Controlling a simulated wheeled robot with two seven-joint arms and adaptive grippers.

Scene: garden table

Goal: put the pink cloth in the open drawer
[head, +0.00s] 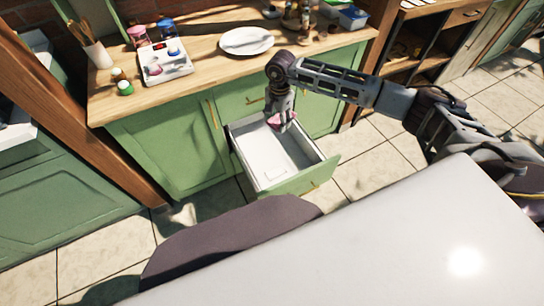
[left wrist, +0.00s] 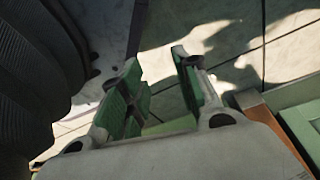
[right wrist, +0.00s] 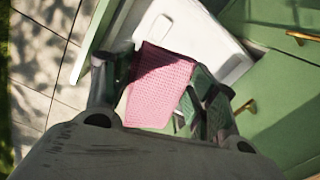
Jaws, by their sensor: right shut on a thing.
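The open drawer (head: 262,160) has a green front and a white inside, and is pulled out from the green cabinet. My right gripper (head: 281,120) is over the back right part of the drawer, pointing down. It is shut on the pink cloth (head: 287,118). In the right wrist view the pink cloth (right wrist: 160,85) hangs between the fingers, with the white drawer (right wrist: 205,45) behind it. Whether the cloth touches the drawer I cannot tell. My left gripper (left wrist: 157,85) shows only in the left wrist view, open and empty above the tiled floor.
The wooden counter (head: 205,65) above the drawer holds a white plate (head: 247,41), a white tray (head: 150,68), a utensil pot (head: 98,55) and several jars. A wooden post (head: 85,120) stands at the left. The drawer's front half is clear.

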